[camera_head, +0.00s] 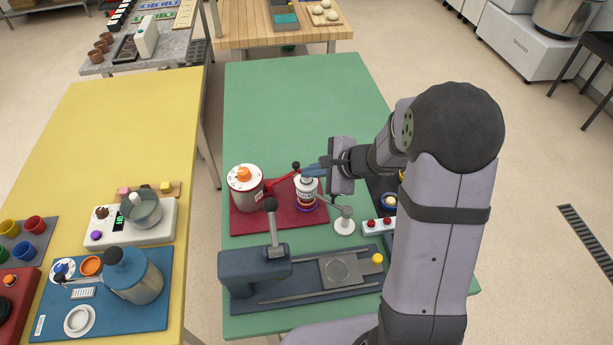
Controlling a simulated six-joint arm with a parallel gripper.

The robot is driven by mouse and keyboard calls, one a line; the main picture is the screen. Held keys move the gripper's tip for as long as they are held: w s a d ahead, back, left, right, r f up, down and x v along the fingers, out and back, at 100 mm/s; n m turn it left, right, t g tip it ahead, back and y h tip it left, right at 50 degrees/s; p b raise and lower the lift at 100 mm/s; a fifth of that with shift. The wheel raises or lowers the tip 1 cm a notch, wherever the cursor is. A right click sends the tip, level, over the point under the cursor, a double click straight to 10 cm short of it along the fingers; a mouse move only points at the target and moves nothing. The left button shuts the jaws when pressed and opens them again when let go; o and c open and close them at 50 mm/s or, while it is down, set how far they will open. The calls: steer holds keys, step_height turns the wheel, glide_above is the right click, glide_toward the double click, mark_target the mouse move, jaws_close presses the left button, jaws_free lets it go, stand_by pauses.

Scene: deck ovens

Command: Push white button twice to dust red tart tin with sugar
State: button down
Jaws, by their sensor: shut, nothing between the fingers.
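I cannot single out the white button or a red tart tin with certainty. A small red cup (34,223) sits in a grey tray at the far left.
A blue-grey press (254,266) with an upright lever stands in front on the green table (300,95). The yellow table (135,125) holds a scale and a blue dispenser. The green table's back is clear.

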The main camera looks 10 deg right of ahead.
mark_target(310, 181)
steer(key=shift+r+p, duration=0.35)
steer(key=shift+r, duration=0.3)
steer(key=shift+r+p, duration=1.9)
steer(key=shift+r, duration=0.65)
steer(key=shift+r, duration=0.1)
stand_by(0.7)
step_height(310, 181, up, 4)
steer(key=p, duration=0.6)
steer(key=shift+f, duration=0.3)
step_height(310, 181, down, 9)
steer(key=b, duration=0.7)
steer(key=shift+r, duration=0.15)
stand_by(1.6)
